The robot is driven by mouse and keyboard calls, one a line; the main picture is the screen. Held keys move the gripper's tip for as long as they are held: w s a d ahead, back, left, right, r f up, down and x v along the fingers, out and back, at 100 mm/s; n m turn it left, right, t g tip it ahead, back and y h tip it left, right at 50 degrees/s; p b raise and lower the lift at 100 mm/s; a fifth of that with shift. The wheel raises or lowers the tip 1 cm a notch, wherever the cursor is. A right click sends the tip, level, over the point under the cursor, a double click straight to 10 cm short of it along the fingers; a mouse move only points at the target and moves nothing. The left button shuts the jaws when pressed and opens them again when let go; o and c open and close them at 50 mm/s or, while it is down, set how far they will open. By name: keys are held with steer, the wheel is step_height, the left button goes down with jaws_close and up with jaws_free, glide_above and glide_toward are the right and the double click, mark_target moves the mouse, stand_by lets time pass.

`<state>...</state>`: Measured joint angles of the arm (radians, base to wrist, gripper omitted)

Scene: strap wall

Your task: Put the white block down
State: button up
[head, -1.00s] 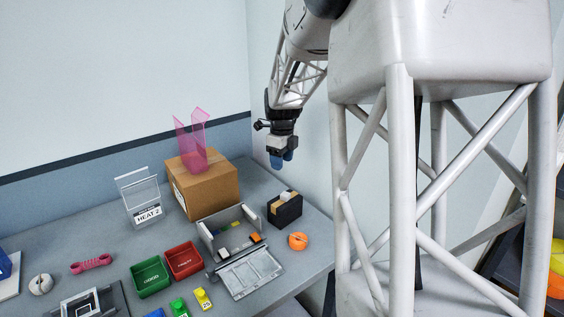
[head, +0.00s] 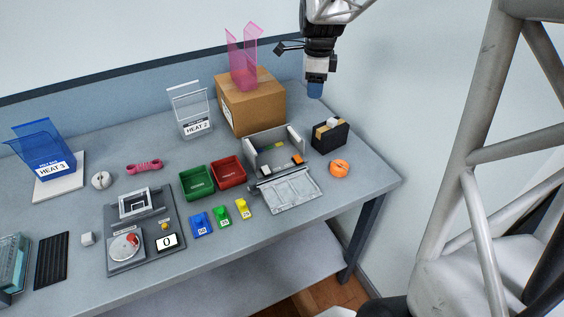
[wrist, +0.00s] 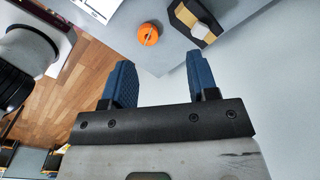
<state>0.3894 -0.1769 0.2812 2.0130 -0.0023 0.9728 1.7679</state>
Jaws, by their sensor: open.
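A white block (head: 332,123) rests on top of a black holder with a tan band (head: 329,138), near the table's right end. In the wrist view the white block (wrist: 202,32) shows on the same holder, beyond the fingertips. A second small pale cube (head: 87,239) lies on the table at the left, beside the grey scale. My gripper (head: 316,90) hangs high above the back right of the table, apart from the holder. Its blue fingers (wrist: 158,65) are spread with nothing between them in the wrist view.
An orange tape roll (head: 340,168) lies in front of the holder. An open grey case (head: 290,190) and a cardboard box (head: 250,102) stand left of it. Green (head: 197,182) and red (head: 229,172) bins are further left. Some table around the pale cube is bare.

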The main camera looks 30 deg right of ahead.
steer(key=s+a+r+n+t, duration=0.1)
steer(key=s+a+n+t, duration=0.1)
steer(key=s+a+n, duration=2)
steer(key=shift+s+n, duration=1.3)
steer(key=shift+s, duration=0.35)
